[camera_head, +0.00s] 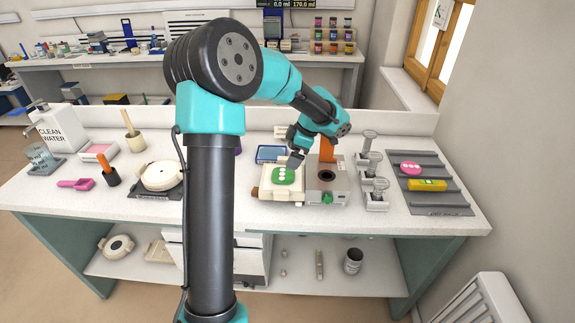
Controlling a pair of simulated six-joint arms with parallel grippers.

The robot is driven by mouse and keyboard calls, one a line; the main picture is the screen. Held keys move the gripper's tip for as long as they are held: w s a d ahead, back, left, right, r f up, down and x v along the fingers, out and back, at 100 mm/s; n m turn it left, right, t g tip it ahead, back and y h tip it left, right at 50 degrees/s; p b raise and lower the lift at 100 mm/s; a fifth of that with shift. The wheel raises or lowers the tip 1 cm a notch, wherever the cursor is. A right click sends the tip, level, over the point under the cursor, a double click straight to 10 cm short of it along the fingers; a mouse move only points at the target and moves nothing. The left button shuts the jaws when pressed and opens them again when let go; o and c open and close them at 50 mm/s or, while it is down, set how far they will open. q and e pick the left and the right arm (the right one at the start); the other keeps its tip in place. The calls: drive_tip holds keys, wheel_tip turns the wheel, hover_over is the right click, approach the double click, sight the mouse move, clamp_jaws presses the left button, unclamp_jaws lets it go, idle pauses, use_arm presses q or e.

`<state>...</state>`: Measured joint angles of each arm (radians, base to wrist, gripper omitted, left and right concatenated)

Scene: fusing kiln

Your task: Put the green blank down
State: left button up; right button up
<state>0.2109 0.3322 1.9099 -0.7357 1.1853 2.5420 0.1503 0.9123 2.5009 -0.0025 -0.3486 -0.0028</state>
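The green blank (284,176), a rounded piece with white dots, shows over the pale square block (282,195) near the middle of the bench. It looks flat and level; I cannot tell whether it rests on the block or is held just above it. My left gripper (294,162) is at the blank's far right edge, its dark fingers pointing down. The fingers are small and partly hidden by the wrist, so I cannot tell whether they grip the blank. My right gripper is not in view.
A grey device with a round opening (326,187) stands close right of the block. A blue-framed tray (271,154) lies behind.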

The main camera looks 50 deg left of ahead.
use_arm(q)
drive_tip(key=shift+v, duration=2.05)
drive_tip(key=w+d+r+m+t+h, duration=0.2)
drive_tip(key=w+d+r+m+t, duration=0.15)
drive_tip(key=d, duration=0.35)
drive_tip(key=s+d+f+m+g+h, duration=0.25)
drive_tip(key=d+f+m, duration=0.45)
drive_tip(key=d+f, duration=0.5)
drive_tip(key=s+d+f+m+g+h, duration=0.1)
drive_tip(key=s+d+f+m, duration=0.45)
drive_tip(key=s+f, duration=0.45)
drive_tip(key=s+d+f+m+g+h, duration=0.1)
drive_tip(key=s+d+f+m+h, duration=0.1)
drive_tip(key=s+d+f+m, duration=0.65)
drive_tip(key=w+a+f+t, duration=0.3)
drive_tip(key=a+f, duration=0.3)
drive_tip(key=f, duration=0.5)
drive_tip(key=shift+f+t, duration=0.2)
drive_tip(key=shift+t, duration=0.7)
